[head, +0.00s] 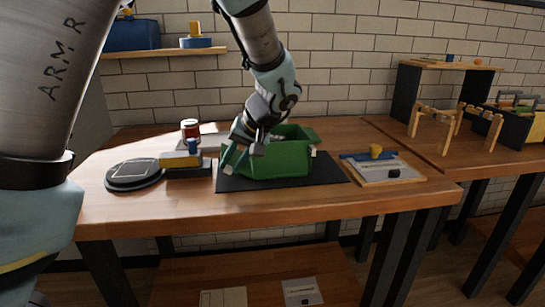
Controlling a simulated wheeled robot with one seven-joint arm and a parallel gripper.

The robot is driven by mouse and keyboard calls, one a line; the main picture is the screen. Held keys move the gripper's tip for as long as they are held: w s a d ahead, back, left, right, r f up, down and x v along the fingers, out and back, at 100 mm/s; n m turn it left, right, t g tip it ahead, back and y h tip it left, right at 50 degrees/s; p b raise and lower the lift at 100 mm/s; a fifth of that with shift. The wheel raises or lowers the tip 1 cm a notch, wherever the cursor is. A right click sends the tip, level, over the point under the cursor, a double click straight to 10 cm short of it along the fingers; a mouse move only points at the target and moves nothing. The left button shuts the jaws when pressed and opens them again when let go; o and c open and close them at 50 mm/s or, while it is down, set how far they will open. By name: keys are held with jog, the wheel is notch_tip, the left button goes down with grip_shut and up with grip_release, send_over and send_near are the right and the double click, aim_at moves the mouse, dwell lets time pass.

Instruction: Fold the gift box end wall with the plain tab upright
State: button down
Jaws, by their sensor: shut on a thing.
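The green gift box (282,161) lies on a dark mat (330,177) on the near wooden table. Its front long wall stands upright. At the left end a green end wall (235,161) shows, leaning outward as far as I can tell. At the right end a green flap (309,135) sticks out. My gripper (254,148) comes down from above at the left end of the box and is shut on the left end wall. The fingers hide part of that end, and I cannot tell which end wall bears the plain tab.
Left of the mat are a black round scale (135,174), a dark block with a yellow top (182,161) and a red can (190,130). Right of it is a board with a blue strip and yellow knob (382,167). A second table (480,160) stands at right.

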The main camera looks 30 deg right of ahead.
jog(key=shift+d+r+y, duration=0.2)
jog(key=shift+y, duration=0.1)
jog(key=shift+s+d+r+t+y+p, duration=0.2)
jog(key=shift+d+r+t+y+p, duration=0.15)
jog(key=shift+t+p, duration=0.2)
jog(key=c, duration=0.9)
grip_release()
jog(key=shift+a+f, duration=0.1)
jog(key=shift+f, duration=0.05)
jog(key=shift+s, duration=0.1)
jog(key=shift+s+a+r, duration=0.15)
jog(key=shift+s+r, duration=0.1)
jog(key=shift+s, duration=0.5)
jog(key=shift+s+a+r, duration=0.15)
jog(key=shift+s+r, duration=0.15)
jog(key=shift+s, duration=0.45)
jog(key=shift+s+a+r, duration=0.15)
jog(key=shift+s+r, duration=0.1)
jog(key=shift+s, duration=0.5)
jog(key=shift+r+p, duration=1.4)
jog(key=shift+r, duration=0.6)
